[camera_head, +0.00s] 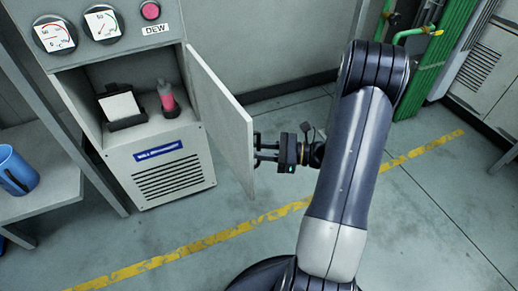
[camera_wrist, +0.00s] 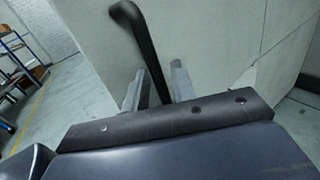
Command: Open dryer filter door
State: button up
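The dryer filter door (camera_head: 222,113) is a light grey panel, hinged at the right side of the cabinet opening. It stands swung well out, and the compartment behind it is exposed. The door's outer face (camera_wrist: 215,40) fills much of the wrist view. Its black bar handle (camera_wrist: 128,20) runs down between my two grey fingertips. My gripper (camera_wrist: 157,88) appears shut on this handle, with a finger close on each side. In the head view my gripper (camera_head: 266,152) is at the door's outer face by the handle. The exact finger contact is hard to see.
Inside the compartment are a dark holder with a white block (camera_head: 119,106) and a pink bottle (camera_head: 167,97). Gauges (camera_head: 103,23) sit above. A blue mug (camera_head: 15,170) stands on a side bench at left. Green pipes (camera_head: 440,60) are at right. The floor beyond the door is clear.

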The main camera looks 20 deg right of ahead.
jog(key=p+v, duration=0.1)
jog(key=v, duration=0.9)
jog(key=shift+s+d, duration=0.1)
jog(key=shift+d, duration=0.3)
jog(key=b+x, duration=0.1)
jog(key=x, duration=1)
jog(key=shift+s+a, duration=0.1)
jog(key=shift+f, duration=0.1)
